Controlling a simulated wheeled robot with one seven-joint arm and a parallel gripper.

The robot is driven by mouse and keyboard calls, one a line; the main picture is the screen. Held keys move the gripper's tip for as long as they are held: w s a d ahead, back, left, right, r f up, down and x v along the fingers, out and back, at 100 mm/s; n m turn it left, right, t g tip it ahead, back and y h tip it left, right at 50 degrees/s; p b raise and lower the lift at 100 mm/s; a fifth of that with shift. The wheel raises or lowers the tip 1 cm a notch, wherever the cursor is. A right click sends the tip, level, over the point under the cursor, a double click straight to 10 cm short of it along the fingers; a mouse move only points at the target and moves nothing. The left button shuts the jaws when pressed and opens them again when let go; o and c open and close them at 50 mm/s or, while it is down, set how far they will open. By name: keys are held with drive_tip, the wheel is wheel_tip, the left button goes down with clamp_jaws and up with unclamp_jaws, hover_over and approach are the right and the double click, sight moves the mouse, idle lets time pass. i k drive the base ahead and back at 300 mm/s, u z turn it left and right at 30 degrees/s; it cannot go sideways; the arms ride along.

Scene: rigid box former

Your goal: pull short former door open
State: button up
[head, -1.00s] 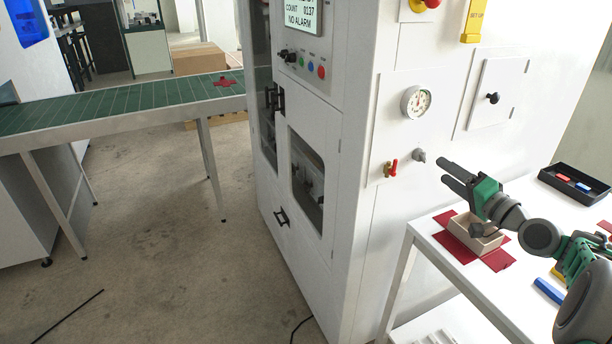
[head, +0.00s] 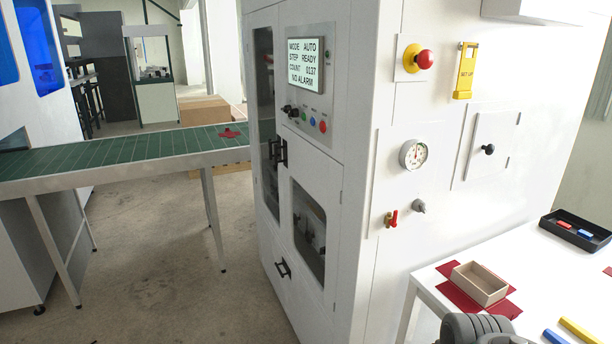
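The white box former (head: 385,200) stands in the middle of the head view. Its front has a tall narrow windowed door (head: 263,95) on the left. To the right, below the control panel, is a shorter door with a window (head: 309,232), which looks closed. Two black handles sit side by side near the upper inner edges of these doors; the right one (head: 282,152) is by the shorter door. Another black handle (head: 283,268) is lower on the front. My gripper is out of view; only a grey part of my arm shows at the bottom edge, right of the machine.
A white table (head: 425,272) with an open box (head: 480,283), red sheet and black tray (head: 577,231) stands at the right. A green conveyor (head: 120,152) runs to the machine's left side. The floor in front of the doors (head: 200,290) is clear.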

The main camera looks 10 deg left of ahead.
sight(317, 173)
drive_tip(key=u, duration=0.45)
drive_tip(key=k, duration=0.55)
drive_tip(key=u, duration=1.3)
drive_tip(key=i, duration=3.25)
drive_tip(key=z, duration=0.35)
